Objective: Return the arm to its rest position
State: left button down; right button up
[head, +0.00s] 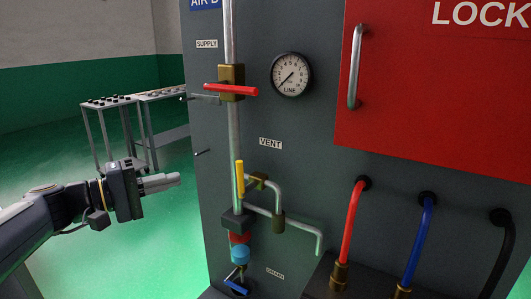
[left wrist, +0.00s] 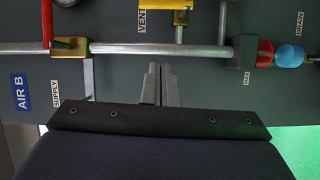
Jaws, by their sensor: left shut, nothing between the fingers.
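My left arm (head: 30,220) comes in from the left in the head view. Its gripper (head: 178,180) is shut and empty, pointing right toward the grey panel (head: 315,140). In the left wrist view the two fingers (left wrist: 160,70) lie side by side in front of the panel, with nothing between them. The fingertips appear apart from the pipe and valves. The red supply handle (head: 232,90) lies across the vertical pipe, and the yellow vent lever (head: 240,178) stands upright. A blue drain lever (head: 236,287) sits at the bottom. My right gripper is not in view.
A round gauge (head: 291,74), a red door (head: 440,90) with a metal handle (head: 357,66), and red (head: 352,220), blue (head: 418,240) and black (head: 503,250) hoses are to the right. Metal carts (head: 125,130) stand behind my gripper. Green floor lies open around the arm.

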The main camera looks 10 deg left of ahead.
pick_arm(q)
jog(key=s+d+f+m+g+y+p, duration=0.3)
jog(key=s+d+f+g, duration=0.25)
jog(key=s+d, duration=0.4)
jog(key=s+d+f+m+g+y+p, duration=0.1)
jog(key=s+f+m+y+p, duration=0.2)
jog(key=s+f, duration=0.8)
jog(key=s+m+y, duration=0.1)
jog(key=s+y, duration=0.1)
jog(key=shift+f+y, duration=0.4)
jog(key=shift+g, duration=0.25)
